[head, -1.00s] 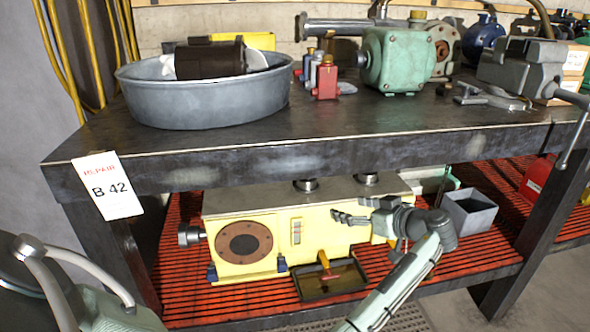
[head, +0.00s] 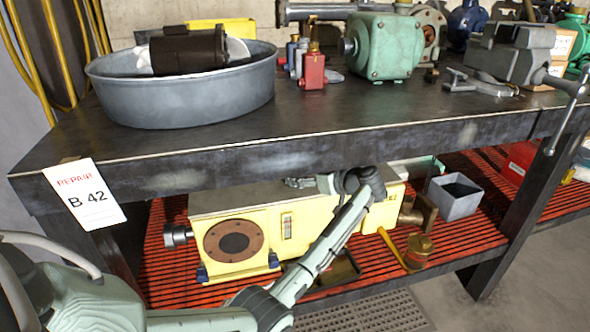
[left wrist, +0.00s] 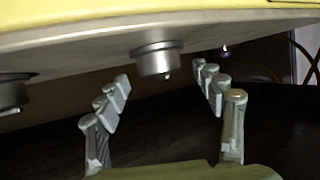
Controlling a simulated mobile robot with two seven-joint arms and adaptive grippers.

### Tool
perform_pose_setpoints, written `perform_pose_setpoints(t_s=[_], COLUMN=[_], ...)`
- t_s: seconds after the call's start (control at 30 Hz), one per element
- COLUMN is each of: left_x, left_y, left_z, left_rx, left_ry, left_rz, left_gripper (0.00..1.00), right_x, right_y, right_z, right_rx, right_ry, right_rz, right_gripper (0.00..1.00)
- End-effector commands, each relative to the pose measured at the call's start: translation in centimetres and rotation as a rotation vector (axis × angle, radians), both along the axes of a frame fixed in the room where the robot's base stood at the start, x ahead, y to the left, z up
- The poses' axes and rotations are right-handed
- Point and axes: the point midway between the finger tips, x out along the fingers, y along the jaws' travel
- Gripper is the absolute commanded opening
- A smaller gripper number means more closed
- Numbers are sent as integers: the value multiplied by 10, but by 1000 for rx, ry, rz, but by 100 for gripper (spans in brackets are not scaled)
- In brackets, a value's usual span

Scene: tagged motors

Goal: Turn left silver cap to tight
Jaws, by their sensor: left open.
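The yellow motor (head: 262,237) stands on the red slatted lower shelf. In the left wrist view its body (left wrist: 150,22) appears upside down. One silver cap (left wrist: 157,60) lies in the gap between the spread fingers, ahead of them. A second silver cap (left wrist: 12,93) is cut by the left edge. In the head view the caps are hidden behind the bench edge and my arm. My left gripper (left wrist: 165,95) is open and empty. In the head view the left gripper (head: 300,182) is over the motor's top, mostly hidden under the bench edge. My right gripper is not in view.
The bench front edge (head: 300,170) hangs close above the motor. A grey box (head: 455,196), a yellow-handled hammer (head: 390,248) and a dark tray (head: 335,270) are on the lower shelf. A grey basin (head: 180,98) and green pump (head: 383,48) stand on the bench.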

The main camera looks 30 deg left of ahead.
Motion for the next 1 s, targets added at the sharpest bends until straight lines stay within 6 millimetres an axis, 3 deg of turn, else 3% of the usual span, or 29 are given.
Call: perform_pose_setpoints(t_s=[0.1,0.3,0.63,1.0], left_x=[6,11,13,13], left_y=[20,36,39,39], left_z=[-2,-10,-12,-12], left_rx=[1,1,0,-1], left_ry=[1,2,0,1], left_rz=[1,0,-1,-1], left_gripper=[68,68,68,24], right_x=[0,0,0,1], right_y=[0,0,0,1], right_z=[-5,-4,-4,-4], right_rx=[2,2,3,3], right_ry=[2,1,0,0], right_rz=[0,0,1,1], right_gripper=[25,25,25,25])
